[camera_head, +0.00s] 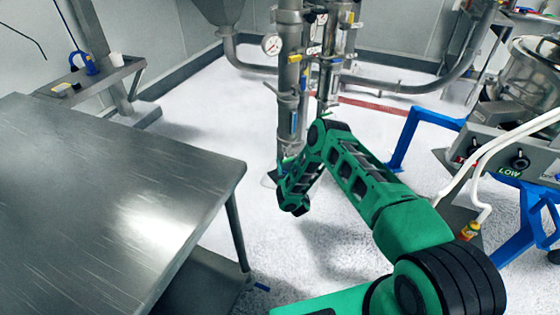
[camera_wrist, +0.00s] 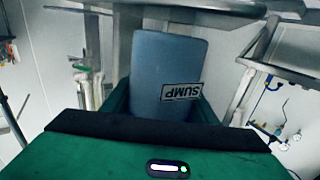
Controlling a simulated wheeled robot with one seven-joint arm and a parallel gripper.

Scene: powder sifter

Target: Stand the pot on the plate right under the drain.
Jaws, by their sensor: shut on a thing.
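In the wrist view a blue-grey pot (camera_wrist: 170,58) with a SUMP label, upside down in that picture, fills the middle. The green sides of my gripper (camera_wrist: 162,100) flank it, and the gripper is shut on it. In the head view my green arm reaches out over the floor toward a vertical steel pipe (camera_head: 289,75), and my gripper is mostly hidden behind the arm. A small pale edge shows left of the arm's end; I cannot tell what it is. The pipe's lower end is hidden. I cannot make out the plate or the drain's mouth.
A steel table (camera_head: 110,200) takes up the left. A small side bench (camera_head: 95,85) stands behind it. A blue frame (camera_head: 415,125) and a control box marked LOW (camera_head: 510,150) stand at the right. A gauge (camera_head: 271,44) sits by the pipes. White floor lies between.

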